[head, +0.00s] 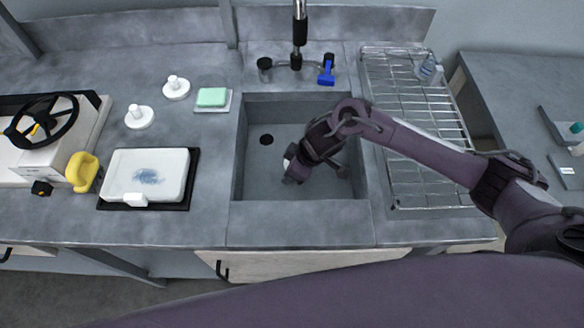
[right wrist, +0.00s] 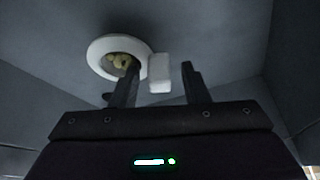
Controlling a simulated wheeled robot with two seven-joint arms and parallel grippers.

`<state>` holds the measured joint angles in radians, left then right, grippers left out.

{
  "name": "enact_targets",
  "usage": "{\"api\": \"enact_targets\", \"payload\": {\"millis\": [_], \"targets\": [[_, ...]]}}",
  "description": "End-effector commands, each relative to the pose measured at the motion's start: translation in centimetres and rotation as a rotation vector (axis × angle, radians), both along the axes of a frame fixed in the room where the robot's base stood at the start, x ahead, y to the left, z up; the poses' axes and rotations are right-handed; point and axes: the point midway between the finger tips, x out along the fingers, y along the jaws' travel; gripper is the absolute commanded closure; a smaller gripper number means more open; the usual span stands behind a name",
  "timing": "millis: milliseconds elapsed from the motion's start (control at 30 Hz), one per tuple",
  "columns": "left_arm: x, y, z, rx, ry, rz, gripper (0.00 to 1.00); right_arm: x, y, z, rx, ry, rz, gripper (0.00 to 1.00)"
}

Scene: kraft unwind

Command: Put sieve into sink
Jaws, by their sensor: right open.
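The sink (head: 255,184) is a grey square basin in the middle of the counter. My right gripper (head: 296,174) reaches down into it, its fingers hard to make out in the head view. In the right wrist view, the open right gripper (right wrist: 158,72) has its two dark fingers apart. A white round rim with yellowish bits inside, apparently the sieve (right wrist: 99,48), lies on the basin floor beyond the left finger, with a white block-like handle (right wrist: 159,73) between the fingers. No firm grip shows. In the head view the arm mostly hides this spot. My left gripper is out of view.
A black tap (head: 299,40) with a blue item (head: 326,72) stands behind the sink. A wire drying rack (head: 420,190) lies to the right. A white board on a black tray (head: 146,176), a green sponge (head: 211,97) and a yellow object (head: 82,171) are left.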

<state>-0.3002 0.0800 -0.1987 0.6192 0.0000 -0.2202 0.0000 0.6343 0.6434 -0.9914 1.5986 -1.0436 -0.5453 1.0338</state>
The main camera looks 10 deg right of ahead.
Motion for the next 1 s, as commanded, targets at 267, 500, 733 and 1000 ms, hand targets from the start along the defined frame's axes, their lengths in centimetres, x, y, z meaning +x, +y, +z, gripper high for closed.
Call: {"api": "enact_targets", "payload": {"millis": [267,500,733,1000], "targets": [[0.0,0.0,0.3,0.000,0.000,0.000,1.00,-0.2,-0.6,1.9,0.001,-0.003,-0.001,0.58],[0.0,0.0,0.7,0.000,0.000,-0.001,1.00,-1.4,-2.2,6.8,0.000,-0.004,0.002,0.58],[0.0,0.0,0.9,0.000,-0.001,-0.001,1.00,-2.3,-3.4,10.3,-0.001,-0.003,0.001,0.58],[0.0,0.0,1.0,0.000,-0.001,-0.002,1.00,-2.6,-3.8,11.5,0.000,0.000,-0.001,0.58]]}}
